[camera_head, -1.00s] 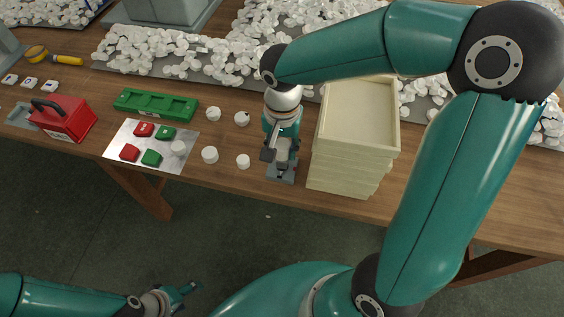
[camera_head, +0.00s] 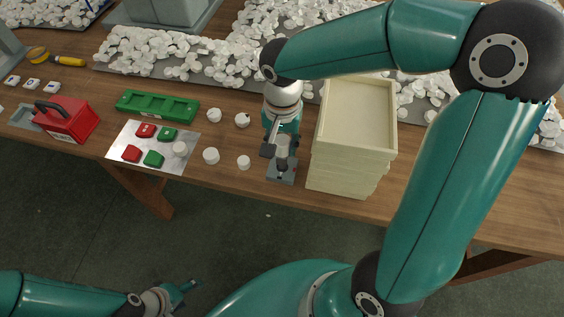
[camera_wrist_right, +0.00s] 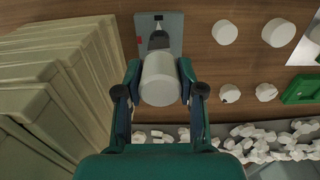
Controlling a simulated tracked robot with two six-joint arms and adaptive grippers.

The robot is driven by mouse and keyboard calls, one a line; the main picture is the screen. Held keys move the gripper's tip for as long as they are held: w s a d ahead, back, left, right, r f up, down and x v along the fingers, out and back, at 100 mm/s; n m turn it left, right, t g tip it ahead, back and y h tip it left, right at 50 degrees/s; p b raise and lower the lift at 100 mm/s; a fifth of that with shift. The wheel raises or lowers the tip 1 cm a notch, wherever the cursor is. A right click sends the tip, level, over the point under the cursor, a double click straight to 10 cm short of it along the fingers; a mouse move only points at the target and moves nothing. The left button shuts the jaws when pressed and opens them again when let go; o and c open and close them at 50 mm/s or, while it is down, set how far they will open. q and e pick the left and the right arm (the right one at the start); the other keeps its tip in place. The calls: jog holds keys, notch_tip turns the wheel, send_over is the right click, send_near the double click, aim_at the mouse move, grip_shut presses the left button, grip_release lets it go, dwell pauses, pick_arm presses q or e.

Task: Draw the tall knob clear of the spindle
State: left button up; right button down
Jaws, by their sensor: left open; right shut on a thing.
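The tall knob (camera_wrist_right: 160,80) is a pale grey-white cylinder between the fingers of my right gripper in the right wrist view. My right gripper (camera_head: 280,146) is shut on it, over the grey fixture plate (camera_head: 281,174) beside the stacked trays. The dark spindle (camera_wrist_right: 158,40) shows just beyond the knob, on the plate. The knob hides part of it, and I cannot tell whether the knob's bore is still around its tip. In the head view the gripper largely hides the knob. My left gripper (camera_head: 188,290) is open and empty, low over the floor.
Stacked cream trays (camera_head: 352,130) stand close on the right of the fixture. Several white caps (camera_head: 211,156) stand on the wood to its left. Further left are a sheet (camera_head: 120,154) with red and green blocks, a green holder (camera_head: 157,106) and a red box (camera_head: 67,119).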

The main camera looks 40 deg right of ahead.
jog(key=shift+r+p, duration=1.35)
jog(key=shift+r, duration=0.75)
